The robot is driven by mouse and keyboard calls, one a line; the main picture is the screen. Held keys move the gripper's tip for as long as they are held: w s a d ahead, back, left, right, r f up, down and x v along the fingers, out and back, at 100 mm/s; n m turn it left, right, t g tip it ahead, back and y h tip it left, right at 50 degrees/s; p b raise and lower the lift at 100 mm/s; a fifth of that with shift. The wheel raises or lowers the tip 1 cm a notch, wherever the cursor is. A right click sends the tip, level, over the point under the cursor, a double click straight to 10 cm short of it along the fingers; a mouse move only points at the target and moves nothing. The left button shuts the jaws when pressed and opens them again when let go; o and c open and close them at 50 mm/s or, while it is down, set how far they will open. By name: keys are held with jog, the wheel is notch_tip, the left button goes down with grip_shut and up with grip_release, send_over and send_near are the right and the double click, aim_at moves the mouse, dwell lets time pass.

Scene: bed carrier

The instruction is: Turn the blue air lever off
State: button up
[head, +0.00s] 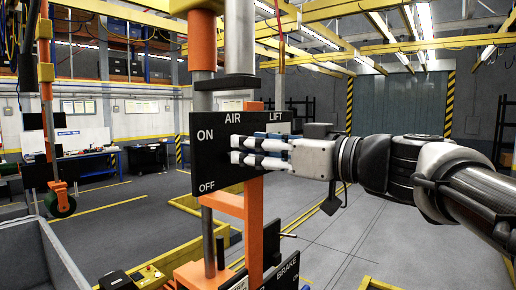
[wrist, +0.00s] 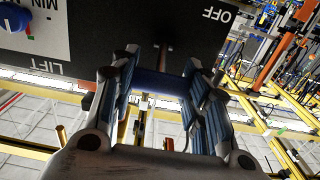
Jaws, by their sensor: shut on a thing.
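The black control panel (head: 215,170) carries the white labels AIR, LIFT, ON and OFF; ON is above OFF at its left edge. My gripper (head: 236,150) reaches in from the right, its fingertips at the panel face between the ON and OFF heights. In the wrist view my gripper (wrist: 161,75) has its fingers on both sides of the dark blue lever (wrist: 160,84) and is shut on it. The lever lies across the gap, in front of the panel (wrist: 110,25). In the head view the fingers largely hide the lever, so its exact angle is unclear.
An orange post (head: 254,225) and a grey metal column (head: 239,45) stand at the panel. A blue knob (wrist: 14,18) sits by the MIN mark in the wrist view. A grey bin (head: 35,255) is at lower left. Open floor lies to the right.

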grip_shut()
